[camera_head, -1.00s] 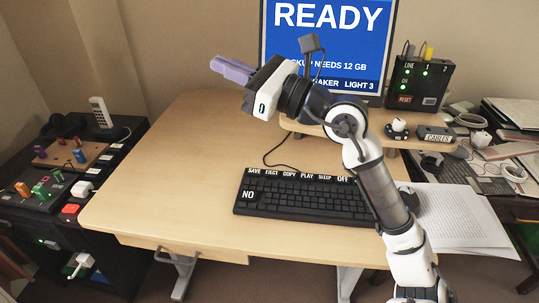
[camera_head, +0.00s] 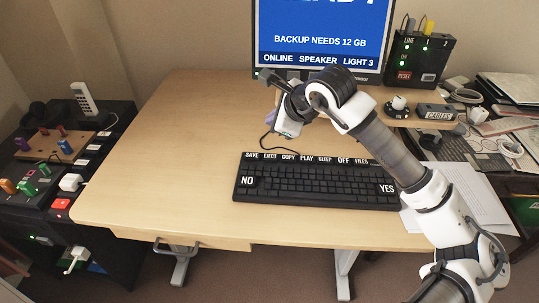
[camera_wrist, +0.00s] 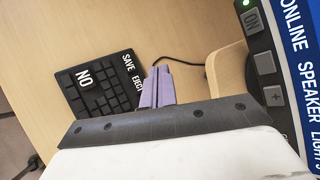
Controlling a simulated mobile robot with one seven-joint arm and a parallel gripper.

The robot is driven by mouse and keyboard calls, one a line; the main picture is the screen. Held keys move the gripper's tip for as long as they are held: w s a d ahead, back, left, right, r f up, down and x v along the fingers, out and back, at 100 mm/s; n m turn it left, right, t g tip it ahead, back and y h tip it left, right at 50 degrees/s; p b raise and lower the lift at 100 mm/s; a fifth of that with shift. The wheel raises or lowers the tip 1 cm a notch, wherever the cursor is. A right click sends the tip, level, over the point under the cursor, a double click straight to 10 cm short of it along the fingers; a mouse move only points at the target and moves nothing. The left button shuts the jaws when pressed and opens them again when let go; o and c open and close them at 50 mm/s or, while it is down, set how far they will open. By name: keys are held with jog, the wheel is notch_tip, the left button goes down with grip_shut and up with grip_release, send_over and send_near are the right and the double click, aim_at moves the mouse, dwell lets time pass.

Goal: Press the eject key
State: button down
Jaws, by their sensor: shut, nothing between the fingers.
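The black keyboard (camera_head: 310,185) lies on the wooden desk, with a labelled row along its far edge. The eject key (camera_head: 270,155) is second from the left in that row, between SAVE and COPY. In the wrist view the eject key (camera_wrist: 138,86) shows just left of the fingers, and keys beyond it are hidden behind them. My gripper (camera_wrist: 158,72) has its purple fingers shut together and empty.
A monitor (camera_head: 320,35) stands at the back, with a raised wooden shelf (camera_head: 420,125) before it. A black cable (camera_head: 265,140) runs from the keyboard's far edge. Papers (camera_head: 480,205) lie at the right. The desk left of the keyboard is clear.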

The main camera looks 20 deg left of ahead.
jog(key=shift+f, duration=0.1)
jog(key=b, duration=0.5)
send_over(273, 159)
notch_tip(273, 159, down, 8)
jog(key=shift+r, duration=0.1)
jog(key=shift+w+f+b, duration=0.1)
jog(key=shift+f+b, duration=0.3)
jog(key=shift+f, duration=0.2)
dwell(1.4)
jog(key=shift+f+b, duration=0.3)
jog(key=shift+b, duration=0.5)
jog(key=shift+f+b, duration=0.4)
jog(key=shift+b, duration=0.3)
dwell(0.4)
jog(key=shift+r, duration=0.9)
jog(key=shift+r+p, duration=0.1)
jog(key=shift+p, duration=0.2)
